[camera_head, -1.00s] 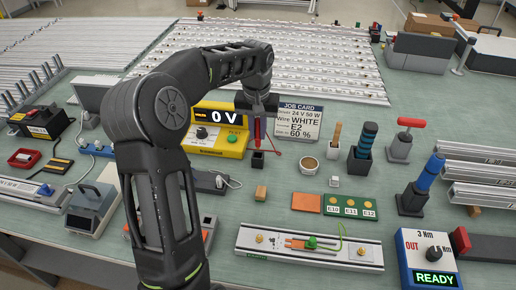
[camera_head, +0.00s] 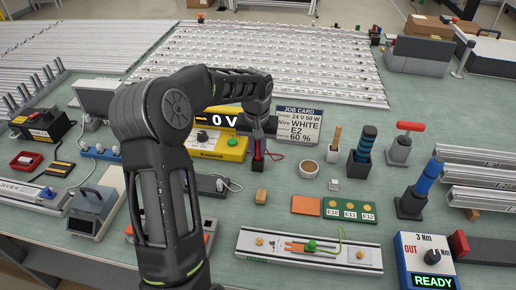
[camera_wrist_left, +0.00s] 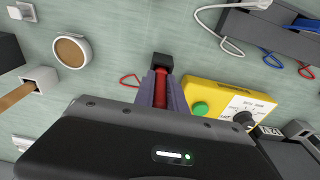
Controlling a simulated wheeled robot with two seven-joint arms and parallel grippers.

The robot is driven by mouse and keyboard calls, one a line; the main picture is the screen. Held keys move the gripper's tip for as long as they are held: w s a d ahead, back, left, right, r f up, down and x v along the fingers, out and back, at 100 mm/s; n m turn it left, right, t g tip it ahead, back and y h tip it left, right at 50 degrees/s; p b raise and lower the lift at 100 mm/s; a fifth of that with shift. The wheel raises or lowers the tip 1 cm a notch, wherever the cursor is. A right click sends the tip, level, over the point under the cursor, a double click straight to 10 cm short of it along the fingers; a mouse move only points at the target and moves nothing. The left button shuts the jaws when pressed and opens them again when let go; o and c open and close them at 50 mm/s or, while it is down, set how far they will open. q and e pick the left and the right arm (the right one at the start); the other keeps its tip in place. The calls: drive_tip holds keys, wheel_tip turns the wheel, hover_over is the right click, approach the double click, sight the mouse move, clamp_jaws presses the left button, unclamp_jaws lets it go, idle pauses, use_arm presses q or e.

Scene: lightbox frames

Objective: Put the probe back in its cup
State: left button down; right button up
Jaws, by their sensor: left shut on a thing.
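My left gripper (camera_head: 258,144) is shut on the red probe (camera_wrist_left: 160,88), which points down between its fingers. A small black cup (camera_head: 257,167) stands on the bench directly under the gripper; it also shows in the wrist view (camera_wrist_left: 162,61) at the probe's lower end. The probe is lined up with the cup and its tip looks to be at or inside the cup's mouth. The fingers hide much of the probe, so I cannot tell how deep it sits. My right gripper is out of view.
The yellow meter (camera_head: 215,147) reading 0 V stands just left of the cup. The job card (camera_head: 298,124) is behind it on the right. A round brown-filled dish (camera_head: 309,169) and a brush holder (camera_head: 333,153) stand to the right.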

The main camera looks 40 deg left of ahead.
use_arm(q)
drive_tip(key=shift+f, duration=0.2)
drive_tip(key=c, duration=1.4)
unclamp_jaws()
drive_tip(key=shift+r, duration=0.1)
drive_tip(key=shift+o, duration=0.2)
drive_tip(key=shift+r, duration=0.1)
wheel_tip(320, 180, up, 12)
drive_tip(key=s+b, duration=0.1)
drive_tip(key=shift+d, duration=0.35)
drive_tip(key=shift+s, duration=0.1)
